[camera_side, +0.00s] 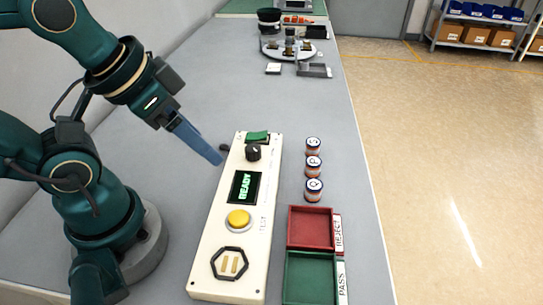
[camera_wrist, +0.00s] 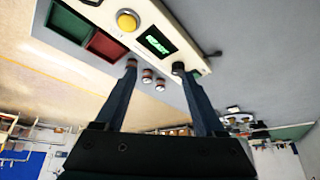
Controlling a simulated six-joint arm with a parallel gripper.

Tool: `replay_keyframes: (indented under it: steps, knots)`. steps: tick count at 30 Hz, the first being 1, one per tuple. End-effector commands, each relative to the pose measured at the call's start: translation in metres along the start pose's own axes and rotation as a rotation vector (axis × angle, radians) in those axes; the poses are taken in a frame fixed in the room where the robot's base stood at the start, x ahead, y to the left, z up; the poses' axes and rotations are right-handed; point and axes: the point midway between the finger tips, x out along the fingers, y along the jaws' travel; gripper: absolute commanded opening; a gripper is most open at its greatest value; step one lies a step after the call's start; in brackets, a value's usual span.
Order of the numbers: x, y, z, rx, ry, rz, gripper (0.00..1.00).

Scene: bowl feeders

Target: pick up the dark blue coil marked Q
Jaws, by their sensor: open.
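The coil marked Q (camera_side: 314,191) stands upright on the grey bench in the side view, the nearest of three in a column. It has a white lettered top and a banded side with dark blue and reddish tones. Coils P (camera_side: 314,167) and S (camera_side: 313,146) stand behind it. My gripper (camera_side: 219,160) is open and empty, above the left edge of the control panel, left of the coils and apart from them. In the wrist view, coils (camera_wrist: 147,76) show between the open fingers (camera_wrist: 155,70); their letters are unreadable there.
The cream control panel (camera_side: 212,240) with a lit READY display (camera_side: 244,187), yellow button (camera_side: 238,219) and black knob (camera_side: 253,152) lies between my arm and the coils. A red REJECT tray (camera_side: 311,228) and green PASS tray (camera_side: 310,277) sit in front of Q.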

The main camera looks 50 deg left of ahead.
Motion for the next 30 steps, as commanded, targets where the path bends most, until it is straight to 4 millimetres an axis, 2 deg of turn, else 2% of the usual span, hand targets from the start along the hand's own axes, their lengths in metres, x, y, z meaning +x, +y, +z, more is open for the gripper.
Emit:
replay_keyframes:
  steps: [13,15,25,30]
  knots:
    - [-0.001,0.000,-0.002,-0.028,0.005,-0.001,0.71]
    - [-0.001,0.000,-0.002,-0.028,0.005,-0.001,0.77]
    - [-0.001,0.000,-0.001,-0.074,-0.002,-0.001,0.77]
    - [-0.016,0.000,-0.029,-0.217,0.026,0.004,0.77]
